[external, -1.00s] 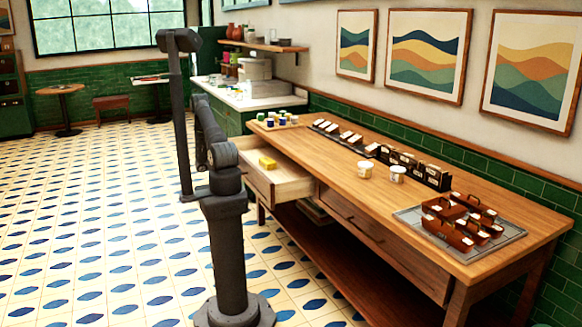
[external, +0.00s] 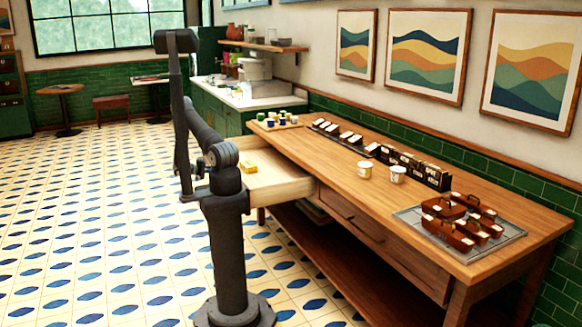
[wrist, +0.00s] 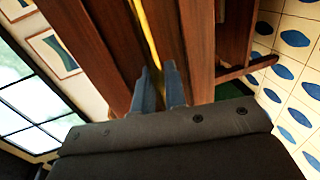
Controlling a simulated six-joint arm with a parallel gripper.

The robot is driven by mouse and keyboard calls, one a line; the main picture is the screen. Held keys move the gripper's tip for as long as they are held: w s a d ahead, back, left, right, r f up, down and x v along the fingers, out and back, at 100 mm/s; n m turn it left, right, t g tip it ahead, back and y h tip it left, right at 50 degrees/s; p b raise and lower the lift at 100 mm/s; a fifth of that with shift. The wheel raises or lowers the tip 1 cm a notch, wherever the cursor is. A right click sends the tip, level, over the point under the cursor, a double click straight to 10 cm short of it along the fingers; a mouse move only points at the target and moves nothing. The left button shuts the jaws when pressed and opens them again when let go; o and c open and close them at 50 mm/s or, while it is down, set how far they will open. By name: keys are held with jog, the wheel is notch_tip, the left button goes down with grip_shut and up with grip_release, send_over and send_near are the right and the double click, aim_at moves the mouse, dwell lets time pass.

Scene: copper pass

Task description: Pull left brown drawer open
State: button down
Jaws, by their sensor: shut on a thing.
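The left brown drawer (external: 288,190) of the wooden table stands well out from the table in the external view. Its pale inside shows, with a yellow block (external: 249,167) in it. My arm hides its front there, and my gripper is hidden too. In the wrist view my gripper (wrist: 160,88) has its two fingers close together at brown wood, shut on what looks like the drawer's handle. The handle itself is hard to make out between the fingers.
The tabletop (external: 340,195) holds two white cups (external: 398,174), a row of dark boxes, and a grey tray (external: 505,240) with brown items. A closed drawer (external: 370,235) is to the right. The tiled floor (external: 100,230) to the left is clear.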

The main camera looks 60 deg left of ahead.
jog(key=c, duration=1.8)
grip_release()
jog(key=shift+c, duration=0.2)
jog(key=v, duration=1.7)
jog(key=shift+s, duration=0.2)
jog(key=x, duration=1.7)
jog(key=shift+w, duration=0.25)
jog(key=v, duration=1.6)
jog(key=shift+s, duration=0.15)
